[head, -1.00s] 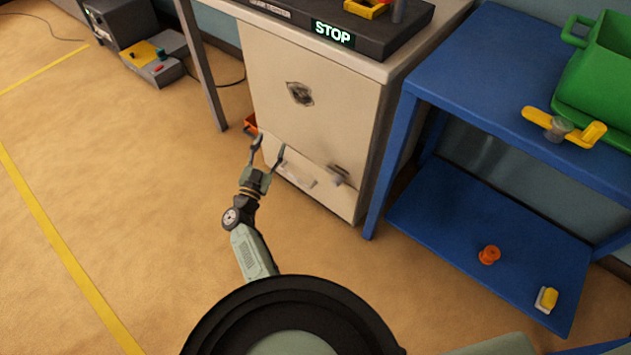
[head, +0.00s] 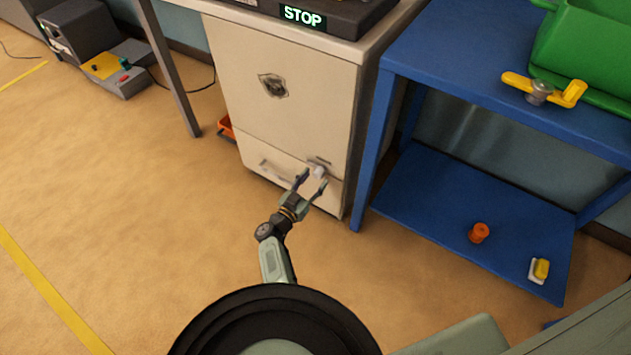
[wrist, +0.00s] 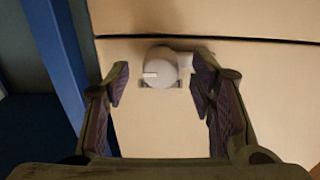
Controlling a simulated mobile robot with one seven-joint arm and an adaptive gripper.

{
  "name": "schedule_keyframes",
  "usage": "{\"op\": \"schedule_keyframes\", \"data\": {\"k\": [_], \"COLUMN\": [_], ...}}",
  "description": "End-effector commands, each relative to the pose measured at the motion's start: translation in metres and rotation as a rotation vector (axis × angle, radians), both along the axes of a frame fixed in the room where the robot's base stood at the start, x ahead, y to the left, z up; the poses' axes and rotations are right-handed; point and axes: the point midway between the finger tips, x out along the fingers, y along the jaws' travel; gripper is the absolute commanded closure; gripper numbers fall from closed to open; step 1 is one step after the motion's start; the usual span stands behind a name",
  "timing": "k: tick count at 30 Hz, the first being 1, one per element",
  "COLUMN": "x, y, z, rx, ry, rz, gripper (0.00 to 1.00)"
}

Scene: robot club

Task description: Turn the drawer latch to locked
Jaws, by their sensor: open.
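The drawer latch (head: 318,170) is a small light-grey knob on a plate at the upper right of the drawer front (head: 264,159), low on the cream cabinet. In the wrist view the latch (wrist: 161,67) shows a round hub with a lever pointing to the right and a small white mark on its left. My gripper (head: 312,184) is open in front of the drawer. In the wrist view its two fingers (wrist: 160,88) stand on either side of the latch hub. The right finger partly overlaps the lever's end. I cannot tell whether it touches.
A blue shelf unit (head: 440,190) stands close on the right, its leg (head: 369,150) beside the cabinet. It holds a green bin (head: 590,50), a yellow-handled valve (head: 540,92) and an orange piece (head: 479,232). The floor (head: 130,210) to the left is open.

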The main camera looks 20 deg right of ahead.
Motion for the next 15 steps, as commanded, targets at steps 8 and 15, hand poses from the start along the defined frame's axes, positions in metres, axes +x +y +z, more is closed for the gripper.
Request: {"op": "schedule_keyframes", "data": {"k": [8, 15], "x": [0.0100, 0.0100], "y": [-0.0124, -0.0121], "z": [0.0002, 0.0006], "rx": [0.000, -0.001], "ry": [0.000, -0.001], "rz": [0.001, 0.002], "gripper": [0.50, 0.52]}}
